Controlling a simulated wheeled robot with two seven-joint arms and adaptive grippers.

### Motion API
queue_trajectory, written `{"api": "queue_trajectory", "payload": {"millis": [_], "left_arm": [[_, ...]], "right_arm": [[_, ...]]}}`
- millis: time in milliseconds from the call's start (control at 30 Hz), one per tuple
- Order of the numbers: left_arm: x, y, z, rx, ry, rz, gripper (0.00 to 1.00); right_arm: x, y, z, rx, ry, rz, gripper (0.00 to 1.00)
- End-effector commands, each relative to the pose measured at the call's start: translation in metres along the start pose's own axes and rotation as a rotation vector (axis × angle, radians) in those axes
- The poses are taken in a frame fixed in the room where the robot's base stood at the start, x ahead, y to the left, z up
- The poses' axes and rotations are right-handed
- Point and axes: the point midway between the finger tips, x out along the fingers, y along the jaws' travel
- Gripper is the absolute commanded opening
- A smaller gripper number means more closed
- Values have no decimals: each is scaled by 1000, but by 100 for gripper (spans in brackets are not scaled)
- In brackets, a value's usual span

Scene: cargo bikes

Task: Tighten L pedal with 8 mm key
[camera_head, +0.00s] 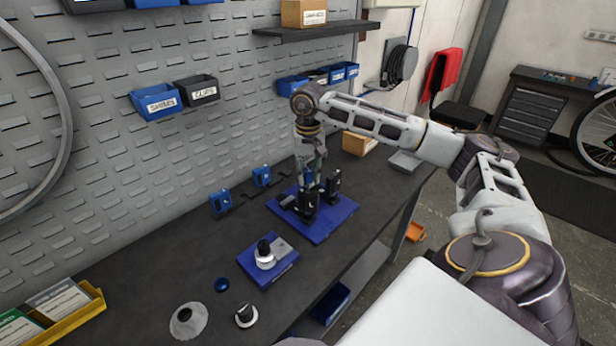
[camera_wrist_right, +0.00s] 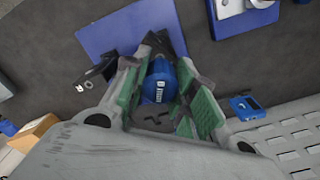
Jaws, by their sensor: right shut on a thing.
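My right gripper (camera_head: 311,180) points down over a blue mat (camera_head: 335,225) on the dark bench. In the right wrist view its green-padded fingers (camera_wrist_right: 160,90) are shut on a blue-handled tool (camera_wrist_right: 162,80) with a small white label, too small to read. Black parts stand on the mat: an upright block (camera_head: 333,186) on the right and a darker part (camera_head: 306,207) below the fingers. Which is the L pedal I cannot tell. The block also shows left of the fingers in the wrist view (camera_wrist_right: 95,75). The tool's lower end is hidden. My left gripper is not in view.
Two small blue holders (camera_head: 220,202) (camera_head: 262,176) stand by the pegboard. A smaller blue mat (camera_head: 277,270) carries a black-and-white part. A white disc (camera_head: 189,320) and a knob (camera_head: 246,316) lie in front. A cardboard box (camera_head: 358,144) stands behind the gripper.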

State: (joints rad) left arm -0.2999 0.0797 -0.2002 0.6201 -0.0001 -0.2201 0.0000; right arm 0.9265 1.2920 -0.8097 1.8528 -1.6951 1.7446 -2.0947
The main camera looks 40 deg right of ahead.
Motion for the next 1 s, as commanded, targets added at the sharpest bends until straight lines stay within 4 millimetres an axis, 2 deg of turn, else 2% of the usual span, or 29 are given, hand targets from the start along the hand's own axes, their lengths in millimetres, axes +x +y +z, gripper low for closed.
{"api": "queue_trajectory", "payload": {"millis": [33,367,1000], "left_arm": [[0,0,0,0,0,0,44],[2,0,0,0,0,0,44],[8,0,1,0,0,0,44]], "right_arm": [[6,0,3,-3,-14,8,0],[6,0,3,-46,-14,7,0],[6,0,3,-406,-15,5,0]]}}
